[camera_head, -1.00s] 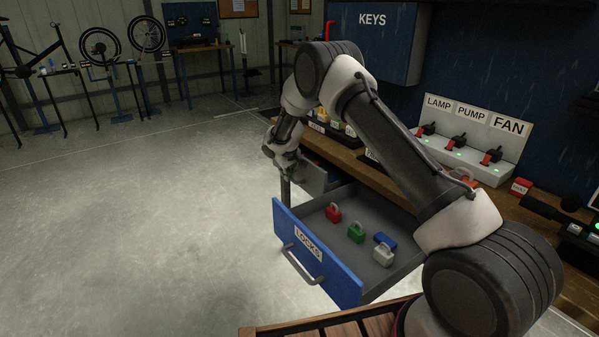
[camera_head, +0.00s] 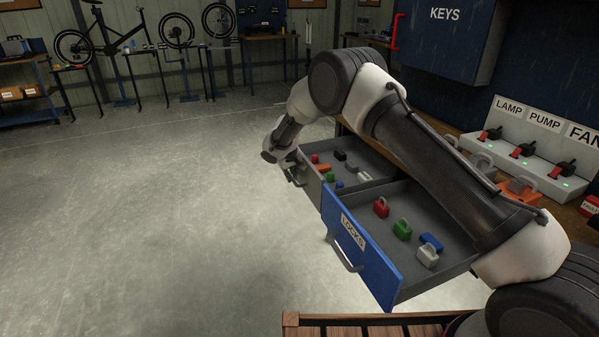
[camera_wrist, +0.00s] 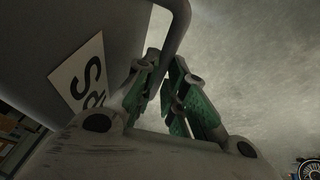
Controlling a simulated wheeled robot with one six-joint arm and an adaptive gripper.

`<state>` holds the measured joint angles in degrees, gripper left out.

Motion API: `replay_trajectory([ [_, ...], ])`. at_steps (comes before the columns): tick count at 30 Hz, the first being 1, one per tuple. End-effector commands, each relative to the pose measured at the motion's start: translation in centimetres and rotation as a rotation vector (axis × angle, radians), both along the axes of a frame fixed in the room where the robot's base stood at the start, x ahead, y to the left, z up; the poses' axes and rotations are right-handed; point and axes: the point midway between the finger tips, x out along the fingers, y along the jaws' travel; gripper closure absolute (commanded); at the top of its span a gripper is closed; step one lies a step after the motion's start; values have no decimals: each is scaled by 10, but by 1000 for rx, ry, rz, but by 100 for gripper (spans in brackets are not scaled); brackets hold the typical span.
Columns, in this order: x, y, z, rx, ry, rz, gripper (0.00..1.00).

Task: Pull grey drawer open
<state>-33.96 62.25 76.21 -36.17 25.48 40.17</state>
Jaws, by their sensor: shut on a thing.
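The grey drawer (camera_head: 311,181) stands pulled out beyond the blue drawer in the head view, with several small coloured and grey items inside. In the wrist view its grey front (camera_wrist: 60,40) with a white label fills the upper left. My gripper (camera_wrist: 168,85) has its green-padded fingers shut on the drawer's bar handle (camera_wrist: 180,25). In the head view my gripper (camera_head: 282,158) is at the drawer's front, and its fingers are mostly hidden by the wrist.
The blue drawer (camera_head: 372,262) labelled LOCKS is open in front, holding a red, a green, a blue and a white padlock. A LAMP, PUMP, FAN switch panel (camera_head: 524,150) stands on the bench. The blue KEYS cabinet (camera_head: 445,40) hangs behind. The floor to the left is clear.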

Motion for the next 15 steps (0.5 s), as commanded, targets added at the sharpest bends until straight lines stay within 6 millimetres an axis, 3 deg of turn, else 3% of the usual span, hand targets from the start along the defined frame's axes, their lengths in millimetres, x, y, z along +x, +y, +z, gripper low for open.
replay_trajectory([
  [14,-3,6,0,0,1,0,100],
  [15,-3,5,0,0,1,0,84],
])
